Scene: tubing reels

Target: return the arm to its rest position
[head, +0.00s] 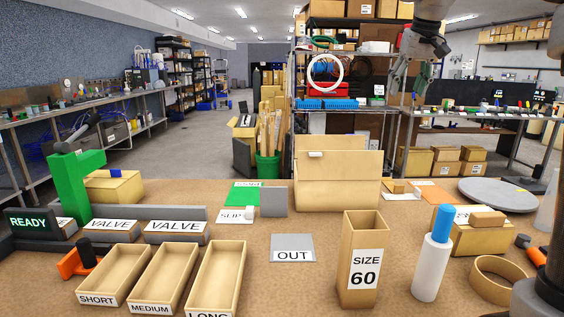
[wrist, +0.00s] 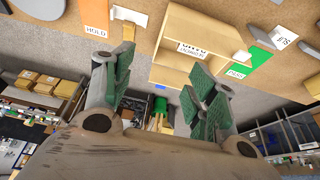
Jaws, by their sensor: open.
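My gripper (head: 408,77) hangs high at the upper right of the head view, well above the table (head: 330,240). In the wrist view my gripper (wrist: 162,82) shows its two green-padded fingers spread wide apart. Nothing is between them and it is empty. My arm comes in from the top right, and part of it is cut off by the frame edge.
Short, medium and long trays (head: 112,274) stand front left beside a green post (head: 75,190). A SIZE 60 box (head: 362,260), a white blue-capped bottle (head: 433,255) and a cardboard ring (head: 497,280) stand front right. A tall cardboard box (head: 338,185) stands at the back.

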